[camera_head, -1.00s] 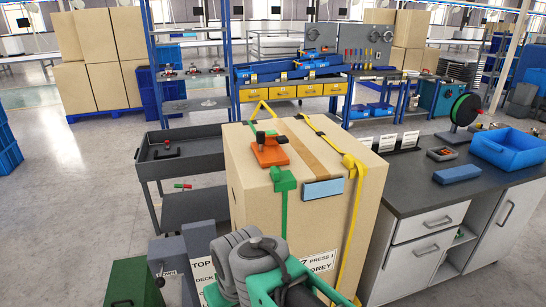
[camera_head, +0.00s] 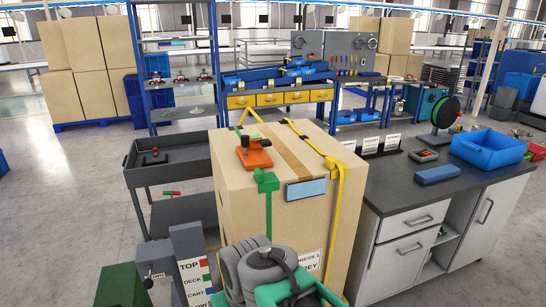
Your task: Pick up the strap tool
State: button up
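An orange tool with a black handle (camera_head: 254,158), which looks like the strap tool, sits on top of a tall cardboard carton (camera_head: 232,205), near its left side. A green strap with a green buckle (camera_head: 267,180) lies just in front of it and runs down the carton's front. A yellow strap (camera_head: 338,190) crosses the carton further right. Part of my arm, grey and teal, shows at the bottom centre in front of the carton, below the tool. My gripper's fingers are not in view, so nothing shows of what they hold.
A dark cart (camera_head: 190,170) at left holds a black tool (camera_head: 154,157) and a red-and-green tool (camera_head: 172,193). A signpost (camera_head: 190,262) stands front left. The right workbench (camera_head: 390,190) bears a blue bin (camera_head: 488,150), a blue block (camera_head: 437,174) and a cable reel (camera_head: 445,112).

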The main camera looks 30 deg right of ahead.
aim_at(253, 156)
jog(key=z, duration=0.5)
jog(key=k, duration=1.1)
jog(key=z, duration=0.7)
jog(key=i, duration=1)
jog(key=u, duration=0.7)
jog(key=i, duration=0.8)
jog(key=u, duration=0.8)
